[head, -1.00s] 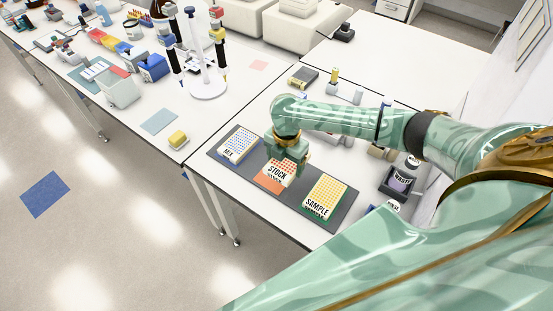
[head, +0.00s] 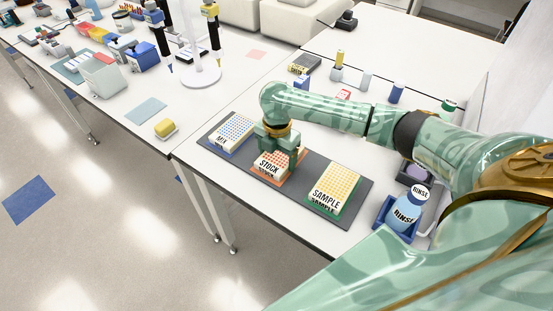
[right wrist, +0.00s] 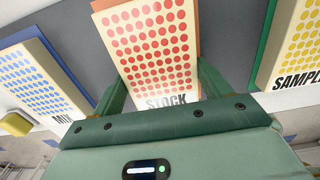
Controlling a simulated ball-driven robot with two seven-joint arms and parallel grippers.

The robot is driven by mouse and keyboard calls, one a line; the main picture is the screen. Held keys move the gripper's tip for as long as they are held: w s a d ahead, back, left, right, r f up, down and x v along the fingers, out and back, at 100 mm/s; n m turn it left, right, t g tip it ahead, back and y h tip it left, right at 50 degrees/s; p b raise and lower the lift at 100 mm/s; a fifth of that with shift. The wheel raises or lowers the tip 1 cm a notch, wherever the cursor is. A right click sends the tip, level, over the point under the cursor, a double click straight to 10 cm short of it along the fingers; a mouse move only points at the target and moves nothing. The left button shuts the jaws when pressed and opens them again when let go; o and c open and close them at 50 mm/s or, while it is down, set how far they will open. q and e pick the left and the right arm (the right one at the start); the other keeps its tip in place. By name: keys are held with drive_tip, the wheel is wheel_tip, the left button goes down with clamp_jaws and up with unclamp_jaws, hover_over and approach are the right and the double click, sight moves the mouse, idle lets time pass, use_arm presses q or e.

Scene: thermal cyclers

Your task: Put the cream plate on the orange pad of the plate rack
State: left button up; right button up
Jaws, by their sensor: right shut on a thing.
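The cream plate (head: 267,162), marked STOCK with red dots, is at the orange pad (head: 286,179) in the middle of the dark plate rack (head: 306,206). My right gripper (head: 277,153) is shut on this plate, with a finger on each side. In the right wrist view the plate (right wrist: 150,50) lies between the fingers, and orange pad edges (right wrist: 196,25) show beside it. The plate looks level and very low over the pad or on it; I cannot tell whether it touches. My left gripper is not in view.
The MIX plate (head: 234,130) with blue dots sits on the rack's left pad. The SAMPLE plate (head: 334,187) with yellow dots sits on the green pad at right. A RINSE bottle (head: 406,211) stands in a blue holder right of the rack. A yellow block (head: 166,128) is at left.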

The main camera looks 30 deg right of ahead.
sight(277, 158)
drive_tip(key=shift+r, duration=0.15)
drive_tip(key=o, duration=1)
drive_tip(key=shift+f, duration=0.2)
drive_tip(key=shift+r, duration=0.1)
wheel_tip(277, 158, up, 12)
drive_tip(key=p, duration=0.4)
drive_tip(key=shift+s, duration=0.1)
